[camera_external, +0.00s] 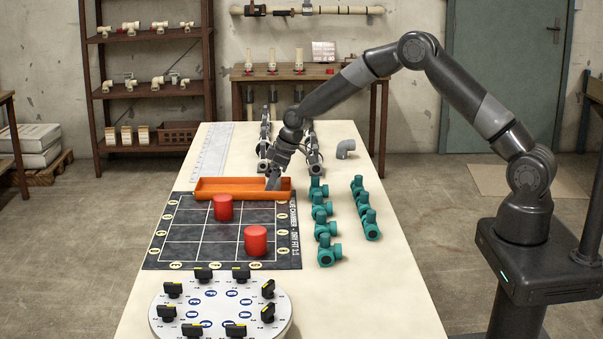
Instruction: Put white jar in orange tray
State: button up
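The orange tray (225,186) is a long, low, open box lying across the far edge of the dark grid mat. My gripper (273,181) points down at the right end of the tray, with its fingertips at or just inside the tray. The fingers are small and seen from the side, so I cannot tell whether they are open or shut, or whether they hold anything. I cannot make out a white jar; the gripper and the tray walls hide part of the tray's inside.
Two red cylinders (255,240) stand on the grid mat (185,234). Several teal valve fittings (326,250) stand to its right. A round dial plate (221,310) with black knobs lies at the front. Grey pipe fittings (345,149) are at the back. The table's right front is clear.

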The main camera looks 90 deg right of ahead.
jog(key=shift+o, duration=0.4)
jog(key=shift+r, duration=0.1)
jog(key=shift+r, duration=0.25)
jog(key=v, duration=1.1)
jog(key=s+a+r+n, duration=0.1)
jog(key=s+a+r, duration=0.5)
jog(key=a+r, duration=0.3)
jog(key=s+a+r, duration=0.7)
jog(key=a, duration=0.5)
jog(key=s+a, duration=0.6)
jog(key=s, duration=0.6)
jog(key=s+a+t, duration=0.1)
jog(key=s+a, duration=0.5)
jog(key=s, duration=0.6)
jog(key=shift+a+r, duration=0.2)
jog(key=shift+a, duration=0.1)
